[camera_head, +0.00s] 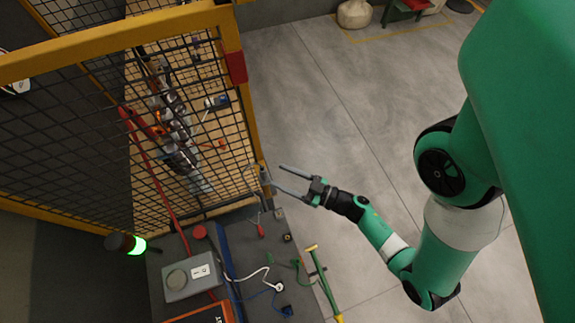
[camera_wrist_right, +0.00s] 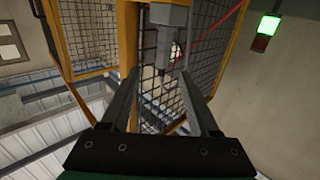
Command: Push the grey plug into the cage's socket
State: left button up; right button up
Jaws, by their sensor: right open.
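My right gripper (camera_head: 277,177) is open, its two fingers pointing left at the yellow corner post of the mesh cage (camera_head: 236,68). In the right wrist view the open fingers (camera_wrist_right: 160,78) point up toward a grey block (camera_wrist_right: 170,17) at the post. A narrower grey piece (camera_wrist_right: 163,50) extends below the block, in line with the gap between the fingers. I cannot tell for sure which part is the plug and which is the socket, or whether they are joined. The fingers do not appear closed on anything. My left gripper is not in view.
A dark bench (camera_head: 245,245) stands below the cage with several small coloured plugs and cables. A grey box (camera_head: 189,276), a green-lit lamp (camera_head: 137,246) and a yellow-green tool (camera_head: 323,281) are nearby.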

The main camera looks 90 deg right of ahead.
jog(key=shift+s+a+f, duration=0.1)
jog(key=shift+s+a, duration=0.35)
jog(key=shift+s, duration=0.25)
dwell(0.5)
